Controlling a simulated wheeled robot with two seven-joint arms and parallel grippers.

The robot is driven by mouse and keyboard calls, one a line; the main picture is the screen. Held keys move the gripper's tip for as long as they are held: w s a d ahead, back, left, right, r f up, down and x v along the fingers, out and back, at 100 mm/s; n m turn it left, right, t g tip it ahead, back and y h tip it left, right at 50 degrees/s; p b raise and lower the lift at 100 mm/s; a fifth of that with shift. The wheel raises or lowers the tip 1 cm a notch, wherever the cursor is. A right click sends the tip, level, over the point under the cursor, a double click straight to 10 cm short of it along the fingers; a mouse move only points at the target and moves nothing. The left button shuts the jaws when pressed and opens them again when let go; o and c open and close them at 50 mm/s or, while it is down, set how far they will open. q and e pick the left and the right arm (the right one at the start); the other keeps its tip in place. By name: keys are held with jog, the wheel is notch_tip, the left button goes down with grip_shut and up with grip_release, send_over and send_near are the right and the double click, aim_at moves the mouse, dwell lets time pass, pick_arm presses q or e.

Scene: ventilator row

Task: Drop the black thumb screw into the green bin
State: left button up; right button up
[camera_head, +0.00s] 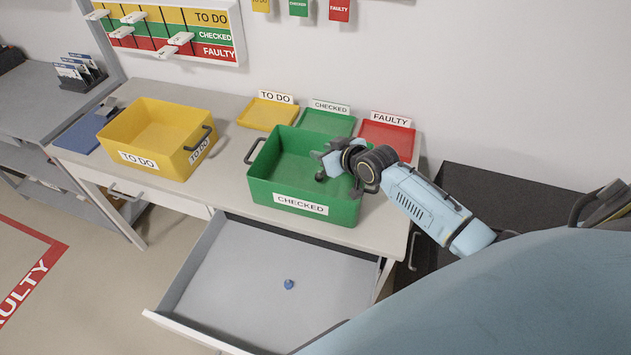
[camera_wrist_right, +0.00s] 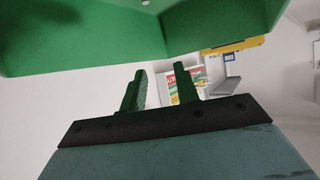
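The green bin (camera_head: 262,191), labelled CHECKED, stands on the table, and its wall shows at the top of the right wrist view (camera_wrist_right: 80,40). My right gripper (camera_head: 322,165) is over the bin's right part. In the wrist view its two fingers (camera_wrist_right: 160,88) are apart, with only background visible between them. A small dark piece shows at the gripper's tip in the head view; I cannot tell whether it is a fingertip or the black thumb screw. I cannot make out the screw for certain anywhere. My left gripper is not in view.
A yellow TO DO bin (camera_head: 196,153) stands left of the green bin. Small yellow (camera_head: 266,114), green (camera_head: 325,122) and red (camera_head: 388,136) trays lie behind. An open drawer (camera_head: 235,290) below holds a small blue knob (camera_head: 289,284).

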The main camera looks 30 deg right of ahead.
jog(key=p+v, duration=0.1)
jog(key=v, duration=1.2)
jog(key=shift+s, duration=0.2)
